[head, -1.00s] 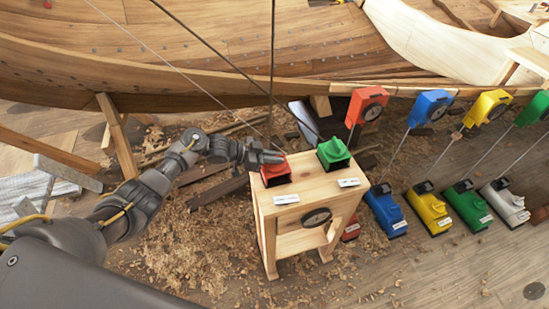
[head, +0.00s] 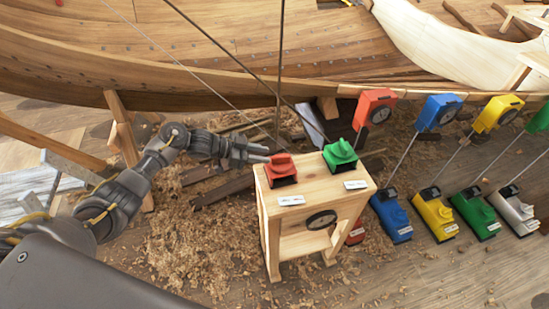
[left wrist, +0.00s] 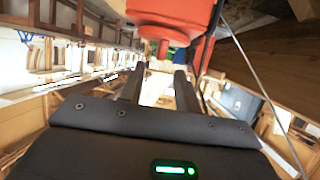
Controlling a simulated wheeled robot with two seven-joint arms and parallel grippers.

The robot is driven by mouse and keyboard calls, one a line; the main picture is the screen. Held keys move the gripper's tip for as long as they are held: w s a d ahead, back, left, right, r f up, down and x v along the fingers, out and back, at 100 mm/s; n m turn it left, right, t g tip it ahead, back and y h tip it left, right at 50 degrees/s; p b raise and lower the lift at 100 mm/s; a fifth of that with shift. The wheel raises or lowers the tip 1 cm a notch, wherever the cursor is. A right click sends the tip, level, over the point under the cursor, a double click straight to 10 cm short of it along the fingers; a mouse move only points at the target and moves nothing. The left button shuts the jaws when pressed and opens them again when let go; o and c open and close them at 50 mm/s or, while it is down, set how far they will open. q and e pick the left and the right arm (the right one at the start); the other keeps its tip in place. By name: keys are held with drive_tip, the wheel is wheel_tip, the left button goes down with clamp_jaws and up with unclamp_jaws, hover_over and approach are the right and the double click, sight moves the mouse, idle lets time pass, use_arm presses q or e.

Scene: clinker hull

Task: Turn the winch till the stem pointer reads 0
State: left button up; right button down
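A red winch (head: 282,170) and a green winch (head: 340,154) sit on a pale wooden stand (head: 275,222). A round dark dial (head: 321,219) is on the stand's front; its reading is too small to make out. My left gripper (head: 264,158) is just left of the red winch's top, apparently empty. In the left wrist view its two fingers (left wrist: 158,88) stand apart, with the red winch (left wrist: 170,14) beyond them at the top. I cannot tell whether a finger touches the winch. My right gripper is not in view.
Taut lines (head: 225,62) run from the winches up past the wooden hull (head: 190,50). To the right are coloured dial boxes, including a red one (head: 375,106) and a blue one (head: 438,111), with coloured units (head: 391,217) on the floor. Shavings cover the floor before the stand.

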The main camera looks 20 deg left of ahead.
use_arm(q)
drive_tip(key=shift+v, duration=1.95)
drive_tip(key=shift+d, duration=0.1)
